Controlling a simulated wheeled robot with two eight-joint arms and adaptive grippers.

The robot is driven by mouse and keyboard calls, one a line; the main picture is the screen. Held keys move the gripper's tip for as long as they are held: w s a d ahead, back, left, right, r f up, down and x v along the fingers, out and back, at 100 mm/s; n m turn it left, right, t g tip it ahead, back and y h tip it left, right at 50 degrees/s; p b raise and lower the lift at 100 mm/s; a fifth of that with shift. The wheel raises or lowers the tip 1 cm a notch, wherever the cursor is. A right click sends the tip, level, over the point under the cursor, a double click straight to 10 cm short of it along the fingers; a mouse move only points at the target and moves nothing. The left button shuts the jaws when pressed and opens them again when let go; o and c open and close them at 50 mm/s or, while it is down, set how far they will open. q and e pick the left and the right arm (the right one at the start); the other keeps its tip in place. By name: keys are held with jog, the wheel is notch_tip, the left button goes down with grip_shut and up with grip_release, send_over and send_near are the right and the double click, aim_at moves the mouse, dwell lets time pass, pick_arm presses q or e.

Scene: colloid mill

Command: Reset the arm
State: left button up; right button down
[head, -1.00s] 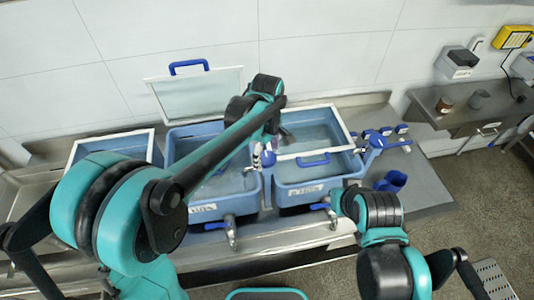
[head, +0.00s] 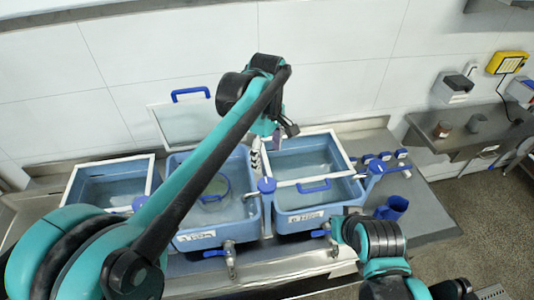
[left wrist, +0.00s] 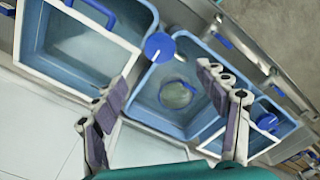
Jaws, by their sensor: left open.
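My left arm (head: 205,160) reaches up across the blue basins from the lower left of the head view. Its gripper (head: 273,146) hangs over the gap between the middle and right basins, and its fingers are partly hidden by the wrist. In the left wrist view, the two fingers (left wrist: 160,76) are spread apart with nothing between them, above the basins.
The left basin (head: 76,176), middle basin (head: 185,224) and right basin (head: 285,220) stand in a metal counter. A clear lid (head: 185,125) with a blue handle stands raised behind the middle one. A blue cup (head: 392,208) is at the right. A side table (head: 440,137) stands further right.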

dwell(0.4)
pick_arm(q)
jog(key=s+a+f+m+t+b, duration=0.3)
jog(key=s+a+f+m+b, duration=0.2)
jog(key=s+a+f+b, duration=0.2)
jog(key=s+a+f+m+t+b, duration=0.4)
jog(key=s+a+f+m+b, duration=0.2)
jog(key=a+f, duration=0.5)
notch_tip(320, 180, down, 5)
jog(key=shift+s+b, duration=1)
jog(key=shift+s, duration=0.2)
